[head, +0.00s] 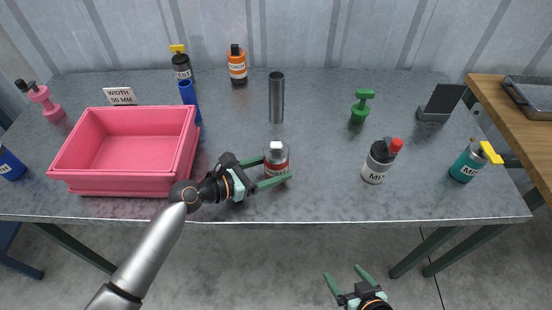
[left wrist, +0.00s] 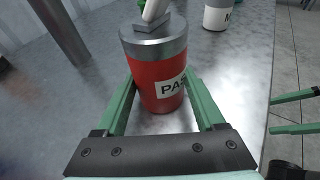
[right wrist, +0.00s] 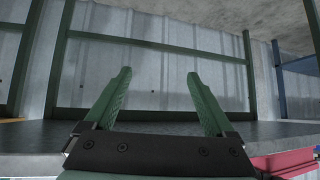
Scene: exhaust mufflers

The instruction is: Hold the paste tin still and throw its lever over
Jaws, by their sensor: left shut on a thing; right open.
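The paste tin (head: 277,160) stands upright near the front edge of the table, a red can with a grey metal top and a label reading "PA" in the left wrist view (left wrist: 158,85). A pale lever (left wrist: 156,12) rises tilted from its top and is cut off by the frame edge; it also shows as a small white piece in the head view (head: 276,146). My left gripper (head: 274,176) is shut on the tin's body, one green finger on each side. My right gripper (head: 348,279) is open and empty, in front of the table and away from the tin.
A pink bin (head: 128,187) stands left of my left gripper, with a blue cylinder (head: 189,97) beside it. A grey pipe (head: 276,98) stands behind the tin. The table between tin and bottle is clear.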

